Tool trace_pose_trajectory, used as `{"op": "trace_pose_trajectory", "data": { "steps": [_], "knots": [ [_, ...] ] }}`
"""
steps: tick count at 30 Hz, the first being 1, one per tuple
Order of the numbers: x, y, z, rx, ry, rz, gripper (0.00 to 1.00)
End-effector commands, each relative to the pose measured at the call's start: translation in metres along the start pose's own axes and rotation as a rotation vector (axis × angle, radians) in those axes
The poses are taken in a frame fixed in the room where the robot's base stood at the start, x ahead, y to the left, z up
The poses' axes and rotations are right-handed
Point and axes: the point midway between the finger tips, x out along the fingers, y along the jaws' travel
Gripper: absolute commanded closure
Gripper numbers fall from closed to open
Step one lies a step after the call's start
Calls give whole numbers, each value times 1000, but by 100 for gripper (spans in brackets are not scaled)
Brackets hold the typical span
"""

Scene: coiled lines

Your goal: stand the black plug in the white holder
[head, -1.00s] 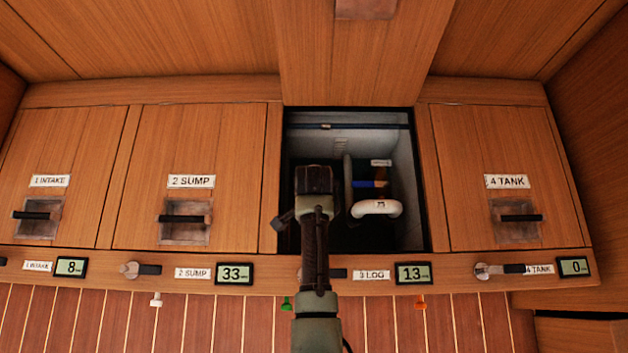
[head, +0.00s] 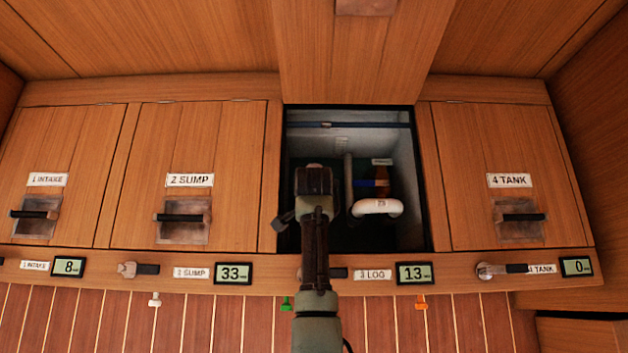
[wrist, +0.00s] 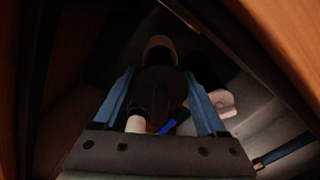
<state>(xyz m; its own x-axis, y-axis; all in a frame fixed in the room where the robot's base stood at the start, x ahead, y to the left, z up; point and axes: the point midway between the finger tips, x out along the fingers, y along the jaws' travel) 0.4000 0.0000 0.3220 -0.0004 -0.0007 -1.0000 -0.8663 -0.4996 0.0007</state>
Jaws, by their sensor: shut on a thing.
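My gripper (head: 315,182) reaches down into the open compartment marked 3 LOG and stands left of its middle. In the wrist view its two blue fingers (wrist: 158,73) close on a dark rounded thing, which looks like the black plug (wrist: 157,88). The plug's lower part is lost in shadow. In the head view my wrist and arm hide the fingertips and the plug. A small white piece (head: 155,300) sits under the front board at the left. It may be the white holder, but it is too small to tell.
A bent white pipe (head: 377,207) is close to the right of my gripper. Behind it stands a brown part with a blue band (head: 374,184). The compartment walls (head: 407,160) are near on all sides. A green piece (head: 287,303) and an orange piece (head: 421,302) also sit under the board.

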Motion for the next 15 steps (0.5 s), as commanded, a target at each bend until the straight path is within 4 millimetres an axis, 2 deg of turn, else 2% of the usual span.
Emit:
{"op": "trace_pose_trajectory", "data": {
  "steps": [15],
  "knots": [
    [14, 0, 0, 0, 0, 0, 93]
  ]
}}
